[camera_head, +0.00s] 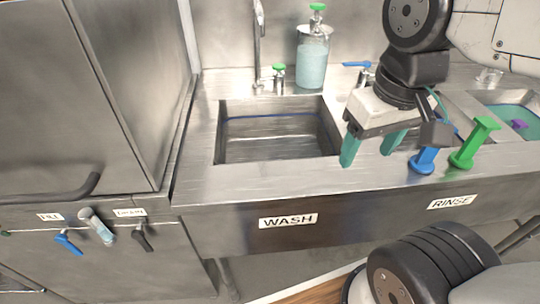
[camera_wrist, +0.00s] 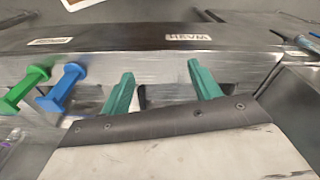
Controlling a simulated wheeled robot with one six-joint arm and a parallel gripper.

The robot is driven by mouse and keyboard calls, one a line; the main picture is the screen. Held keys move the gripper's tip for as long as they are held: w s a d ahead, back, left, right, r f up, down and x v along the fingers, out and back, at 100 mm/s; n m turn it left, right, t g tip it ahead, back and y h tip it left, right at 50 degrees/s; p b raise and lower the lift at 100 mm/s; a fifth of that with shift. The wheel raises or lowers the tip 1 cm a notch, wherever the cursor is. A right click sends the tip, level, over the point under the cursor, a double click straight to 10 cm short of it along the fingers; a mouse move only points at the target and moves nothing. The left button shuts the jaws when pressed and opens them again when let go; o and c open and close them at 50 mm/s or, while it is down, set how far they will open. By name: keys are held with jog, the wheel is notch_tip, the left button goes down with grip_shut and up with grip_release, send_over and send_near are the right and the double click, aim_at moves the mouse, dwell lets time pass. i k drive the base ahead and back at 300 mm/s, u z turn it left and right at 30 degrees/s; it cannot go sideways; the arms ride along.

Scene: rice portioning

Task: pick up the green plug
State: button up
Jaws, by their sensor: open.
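The green plug (camera_head: 473,143) stands on the steel counter front edge, to the right of the blue plug (camera_head: 425,158). It has a flat square top and a wider foot. In the wrist view the green plug (camera_wrist: 24,90) is at the far left, just beyond the blue plug (camera_wrist: 61,89). My gripper (camera_head: 371,152), with teal fingers, is above the counter by the right side of the wash sink. It is open and empty, left of both plugs in the head view. In the wrist view its fingers (camera_wrist: 161,75) are spread apart, away from the plugs.
The empty wash sink (camera_head: 222,150) is left of my gripper, and the rinse sink (camera_head: 520,112) holds teal liquid and a purple thing. A soap bottle (camera_head: 312,62) and faucet (camera_head: 259,50) stand behind. The blue plug stands between my gripper and the green plug.

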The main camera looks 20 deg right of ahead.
aim_at(462, 159)
jog(key=z, duration=0.5)
jog(key=k, duration=1.2)
jog(key=z, duration=0.75)
jog(key=i, duration=0.8)
jog(key=z, duration=0.35)
